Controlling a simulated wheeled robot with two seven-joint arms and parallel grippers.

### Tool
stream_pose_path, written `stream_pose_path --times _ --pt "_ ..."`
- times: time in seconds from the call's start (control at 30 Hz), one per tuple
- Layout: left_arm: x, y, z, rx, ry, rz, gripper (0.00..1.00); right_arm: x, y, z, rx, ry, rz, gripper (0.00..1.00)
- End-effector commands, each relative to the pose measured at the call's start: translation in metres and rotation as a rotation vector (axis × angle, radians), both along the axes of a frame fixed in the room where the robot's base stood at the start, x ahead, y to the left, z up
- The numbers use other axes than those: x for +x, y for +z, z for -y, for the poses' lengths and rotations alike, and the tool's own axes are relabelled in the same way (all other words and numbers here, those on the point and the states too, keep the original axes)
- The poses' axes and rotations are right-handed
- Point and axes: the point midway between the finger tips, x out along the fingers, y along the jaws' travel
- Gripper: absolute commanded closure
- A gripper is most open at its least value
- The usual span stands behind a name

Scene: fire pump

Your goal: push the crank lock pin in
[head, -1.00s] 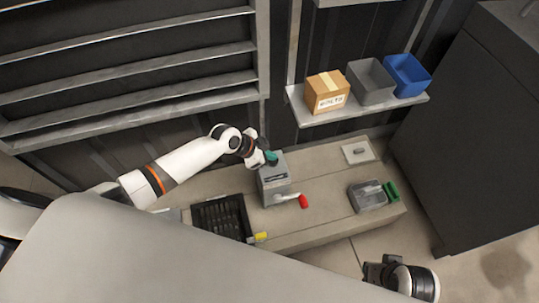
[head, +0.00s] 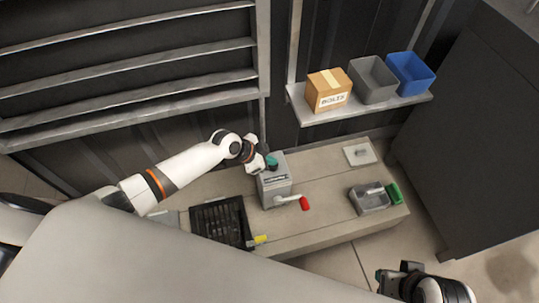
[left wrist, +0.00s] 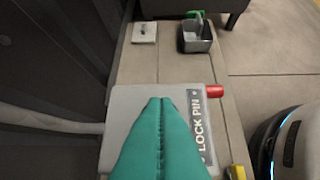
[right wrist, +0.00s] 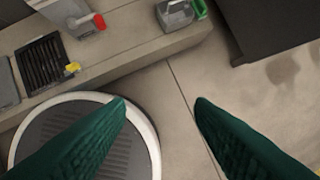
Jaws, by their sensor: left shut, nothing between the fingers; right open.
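The grey pump box (head: 277,190) stands on the bench; its top also shows in the left wrist view (left wrist: 125,97) with a "LOCK PIN" label (left wrist: 200,122). A crank with a red handle (head: 304,203) sticks out from its side; the red end shows in the left wrist view (left wrist: 214,91). My left gripper (head: 271,163) is shut and empty, its teal fingers together over the box top (left wrist: 160,102). I cannot tell if they touch it. The pin itself is not visible; the fingers may hide it. My right gripper (right wrist: 160,104) is open and empty, off the bench's front right.
A grey tray (head: 369,200), a green item (head: 394,193) and a white plate (head: 360,152) lie right. A shelf (head: 360,112) with a carton and bins hangs behind.

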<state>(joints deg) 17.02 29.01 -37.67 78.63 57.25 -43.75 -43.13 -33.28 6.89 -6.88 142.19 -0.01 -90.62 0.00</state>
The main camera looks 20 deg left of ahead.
Motion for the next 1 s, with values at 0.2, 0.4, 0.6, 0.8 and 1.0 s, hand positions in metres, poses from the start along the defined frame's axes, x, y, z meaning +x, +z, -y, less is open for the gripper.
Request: stream_pose_path --times 0.2,0.4,0.6,0.8,1.0 --pt "-0.005 -0.004 0.000 0.006 -0.002 -0.014 1.00 0.002 -0.003 0.000 0.000 0.000 -0.002 0.51" --pt "-0.005 0.013 0.005 0.005 0.000 -0.010 1.00 0.010 -0.021 -0.002 0.000 0.001 -0.018 0.51" --pt "-0.003 0.029 0.010 0.002 0.003 -0.004 1.00 0.017 -0.060 -0.003 -0.001 0.005 -0.041 0.51" --pt "-0.002 0.042 0.013 0.001 0.005 0.001 1.00 0.016 -0.102 -0.004 -0.002 0.009 -0.063 0.51" --pt "-0.016 0.071 -0.006 0.003 0.005 0.004 1.00 0.009 -0.141 -0.004 -0.004 0.012 -0.085 0.51"
